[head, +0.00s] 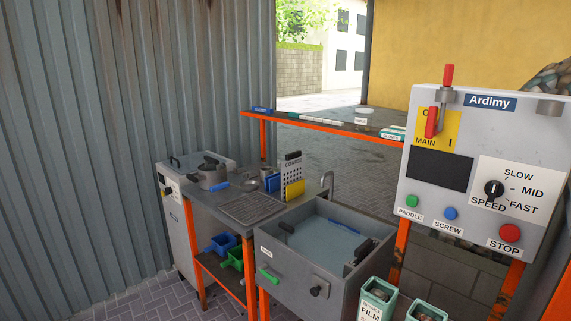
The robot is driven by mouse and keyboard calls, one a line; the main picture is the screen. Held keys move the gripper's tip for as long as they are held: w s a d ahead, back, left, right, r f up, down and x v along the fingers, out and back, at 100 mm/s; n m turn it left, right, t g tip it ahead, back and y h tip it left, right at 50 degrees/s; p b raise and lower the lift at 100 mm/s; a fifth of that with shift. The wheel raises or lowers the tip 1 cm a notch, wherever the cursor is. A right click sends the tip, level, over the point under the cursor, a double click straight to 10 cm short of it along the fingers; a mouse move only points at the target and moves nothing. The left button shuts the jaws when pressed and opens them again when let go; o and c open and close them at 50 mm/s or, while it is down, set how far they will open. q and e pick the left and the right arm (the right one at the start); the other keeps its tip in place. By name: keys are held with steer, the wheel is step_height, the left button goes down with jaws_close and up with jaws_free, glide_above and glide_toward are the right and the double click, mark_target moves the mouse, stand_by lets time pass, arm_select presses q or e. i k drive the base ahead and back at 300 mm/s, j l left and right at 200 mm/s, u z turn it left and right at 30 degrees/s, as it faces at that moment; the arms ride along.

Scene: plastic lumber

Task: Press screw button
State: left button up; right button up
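The blue screw button (450,213) sits on the lower front of the white control box (420,180) at the right, above a label reading SCREW. A green paddle button (412,201) is to its left, and a red stop button (510,232) is to its right. A black speed knob (493,190) and a red-handled main switch (432,122) are higher on the same face. Neither of my grippers shows in the head view, and nothing covers the screw button.
An orange-legged bench (225,212) with a grater (291,172) and a pot (208,176) stands left of centre. A grey basin (270,262) is beside it. A long orange-edged shelf (330,127) runs behind. Bins labelled FILM (371,312) stand below the control box.

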mark_target(451, 213)
steer(key=z, duration=1.3)
